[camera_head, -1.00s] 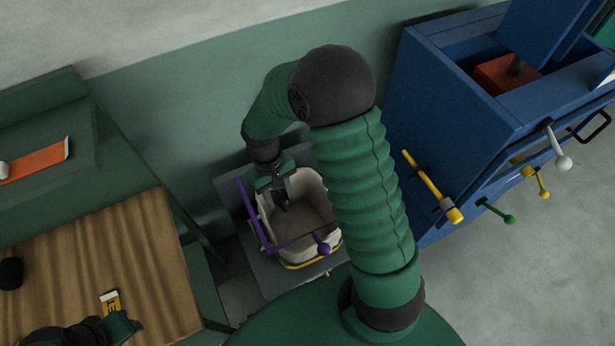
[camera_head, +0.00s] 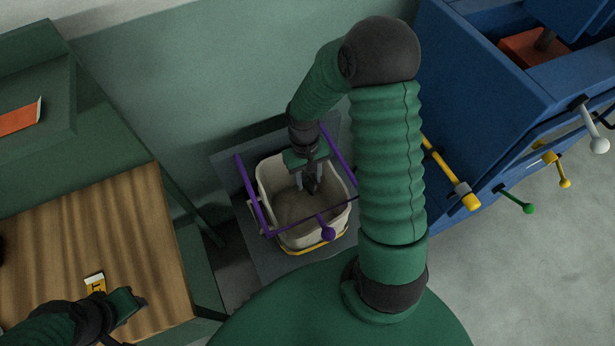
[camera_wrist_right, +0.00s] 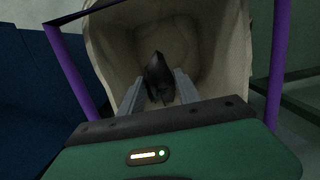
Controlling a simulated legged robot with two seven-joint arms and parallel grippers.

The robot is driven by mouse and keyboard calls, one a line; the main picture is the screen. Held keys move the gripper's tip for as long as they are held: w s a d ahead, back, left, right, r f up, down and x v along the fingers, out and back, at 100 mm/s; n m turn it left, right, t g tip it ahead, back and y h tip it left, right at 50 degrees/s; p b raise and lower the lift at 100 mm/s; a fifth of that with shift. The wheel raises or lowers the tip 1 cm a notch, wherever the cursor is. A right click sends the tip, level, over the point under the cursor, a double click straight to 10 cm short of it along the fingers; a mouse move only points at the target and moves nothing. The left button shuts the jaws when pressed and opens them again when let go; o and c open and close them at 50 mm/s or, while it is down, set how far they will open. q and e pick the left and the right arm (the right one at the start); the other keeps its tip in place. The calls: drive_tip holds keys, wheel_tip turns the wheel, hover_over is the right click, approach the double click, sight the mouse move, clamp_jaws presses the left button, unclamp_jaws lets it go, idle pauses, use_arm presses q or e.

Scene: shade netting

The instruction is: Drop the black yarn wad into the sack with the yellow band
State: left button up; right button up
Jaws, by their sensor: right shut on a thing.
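The sack (camera_head: 268,182) is cream-coloured with a yellow band (camera_head: 312,247) near its base, and stands open at the centre of the head view. My right gripper (camera_head: 309,185) points down into the sack's mouth. It is shut on the black yarn wad (camera_wrist_right: 158,78), a dark pointed lump between its fingertips in the right wrist view, with the sack's inside behind it. The wad also shows small and dark in the head view (camera_head: 311,187). My left gripper (camera_head: 128,308) is low over the wooden table at the lower left; its fingers are not clear.
A purple frame (camera_head: 250,195) with a round knob stands around the sack. A wooden-topped table (camera_head: 90,230) holds a small yellow-and-white item (camera_head: 96,283). A blue cabinet (camera_head: 480,90) with a yellow handle (camera_head: 450,175) and coloured levers stands right. Grey floor shows at lower right.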

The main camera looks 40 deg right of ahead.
sight(303, 174)
use_arm(q)
drive_tip(key=shift+a+r, duration=0.1)
use_arm(e)
drive_tip(key=shift+a+r, duration=0.1)
drive_tip(key=shift+a, duration=0.1)
use_arm(q)
drive_tip(key=shift+a, duration=0.2)
use_arm(e)
drive_tip(key=o, duration=1.1)
drive_tip(key=shift+a, duration=0.15)
drive_tip(key=shift+c, duration=0.2)
use_arm(q)
drive_tip(key=shift+a, duration=0.2)
use_arm(e)
drive_tip(key=o, duration=0.3)
drive_tip(key=shift+a+r, duration=0.1)
drive_tip(key=shift+a, duration=0.05)
drive_tip(key=shift+o, duration=0.2)
use_arm(q)
drive_tip(key=shift+d, duration=0.2)
use_arm(e)
drive_tip(key=shift+d, duration=0.25)
